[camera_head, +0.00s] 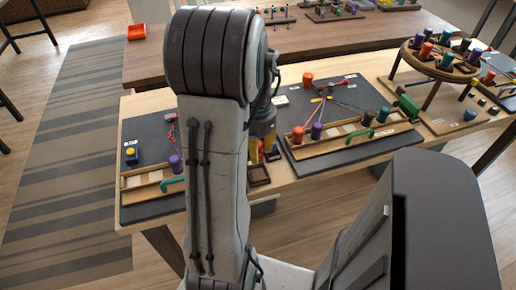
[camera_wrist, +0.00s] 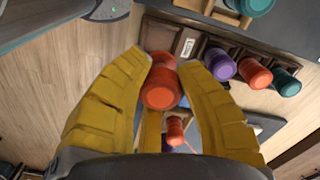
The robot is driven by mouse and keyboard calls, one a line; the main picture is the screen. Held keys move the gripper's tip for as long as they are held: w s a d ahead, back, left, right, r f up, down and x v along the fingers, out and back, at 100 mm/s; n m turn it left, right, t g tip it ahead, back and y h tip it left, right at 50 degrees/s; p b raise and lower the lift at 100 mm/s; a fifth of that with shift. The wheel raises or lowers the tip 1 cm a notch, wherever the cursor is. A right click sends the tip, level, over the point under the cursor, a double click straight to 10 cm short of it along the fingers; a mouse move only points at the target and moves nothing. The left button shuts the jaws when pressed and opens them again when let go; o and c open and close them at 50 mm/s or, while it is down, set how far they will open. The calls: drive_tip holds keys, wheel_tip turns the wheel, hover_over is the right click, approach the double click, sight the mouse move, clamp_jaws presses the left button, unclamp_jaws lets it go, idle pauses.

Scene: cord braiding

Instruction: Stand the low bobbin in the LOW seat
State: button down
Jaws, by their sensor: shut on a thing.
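My gripper (camera_wrist: 165,62) has yellow fingers shut on an orange-red bobbin (camera_wrist: 161,88), one finger on each side. In the head view a small brown seat box (camera_head: 259,174) is at the table's front edge, below the fingers. I cannot tell whether the bobbin touches the seat.
A purple bobbin (camera_wrist: 221,66), another orange bobbin (camera_wrist: 256,74) and a teal bobbin (camera_wrist: 286,81) stand in a row to the right of the seat. A farther orange bobbin (camera_wrist: 174,131) shows between the fingers. A braiding board (camera_head: 350,105) with cords lies right of my arm.

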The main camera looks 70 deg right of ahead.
drive_tip(key=shift+f, duration=0.15)
drive_tip(key=b, duration=0.5)
hover_over(257, 175)
drive_tip(key=shift+f, duration=2.85)
drive_tip(key=shift+f+b, duration=0.65)
drive_tip(key=shift+f, duration=0.15)
drive_tip(key=c, duration=0.9)
unclamp_jaws()
wheel_tip(257, 175, up, 12)
